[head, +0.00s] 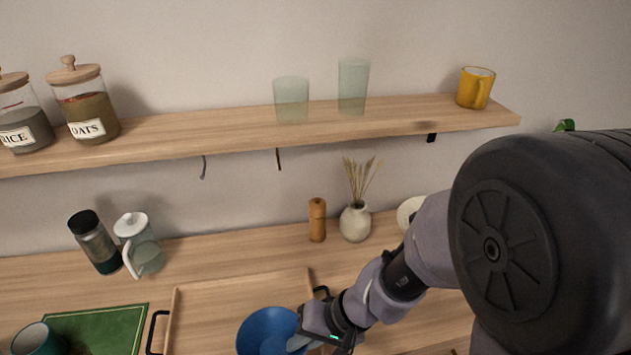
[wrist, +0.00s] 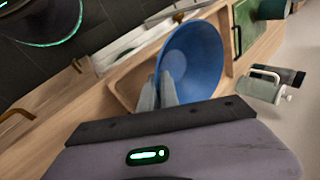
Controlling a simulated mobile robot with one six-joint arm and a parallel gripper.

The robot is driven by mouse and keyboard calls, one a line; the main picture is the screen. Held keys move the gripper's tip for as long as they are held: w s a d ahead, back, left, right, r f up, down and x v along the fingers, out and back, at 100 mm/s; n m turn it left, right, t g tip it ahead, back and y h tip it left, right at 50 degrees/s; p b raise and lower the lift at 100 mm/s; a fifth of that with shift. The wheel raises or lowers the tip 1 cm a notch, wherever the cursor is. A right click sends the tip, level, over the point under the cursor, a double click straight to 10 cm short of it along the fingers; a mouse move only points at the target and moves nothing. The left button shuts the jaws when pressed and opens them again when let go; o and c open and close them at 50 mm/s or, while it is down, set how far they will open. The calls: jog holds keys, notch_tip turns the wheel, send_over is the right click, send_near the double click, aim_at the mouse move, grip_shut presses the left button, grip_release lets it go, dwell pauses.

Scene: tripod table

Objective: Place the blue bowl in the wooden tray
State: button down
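The blue bowl (head: 262,328) is over the wooden tray (head: 240,287) in the head view, cut off by the bottom edge. My gripper (head: 299,340) is at the bowl's right rim. In the wrist view the fingers (wrist: 159,92) are close together astride the rim of the bowl (wrist: 200,60), one inside and one outside, shut on it. The tray (wrist: 122,88) shows behind and beside the bowl there. I cannot tell whether the bowl's base touches the tray floor.
A green board (head: 105,330) with a teal cup (head: 36,340) lies left of the tray. A glass jug (head: 143,250), a dark-lidded jar (head: 95,243), a pepper mill (head: 317,220) and a vase (head: 355,222) stand behind. A shelf (head: 220,128) runs above.

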jog(key=w, duration=0.3)
jog(key=w+f, duration=0.1)
jog(key=w, duration=0.2)
jog(key=w+a, duration=0.1)
jog(key=w, duration=0.2)
jog(key=shift+f, duration=0.3)
jog(key=shift+w+f+b, duration=0.1)
jog(key=shift+f+b, duration=1.05)
jog(key=shift+f, duration=0.6)
jog(key=shift+f, duration=0.1)
jog(key=c, duration=1.6)
grip_release()
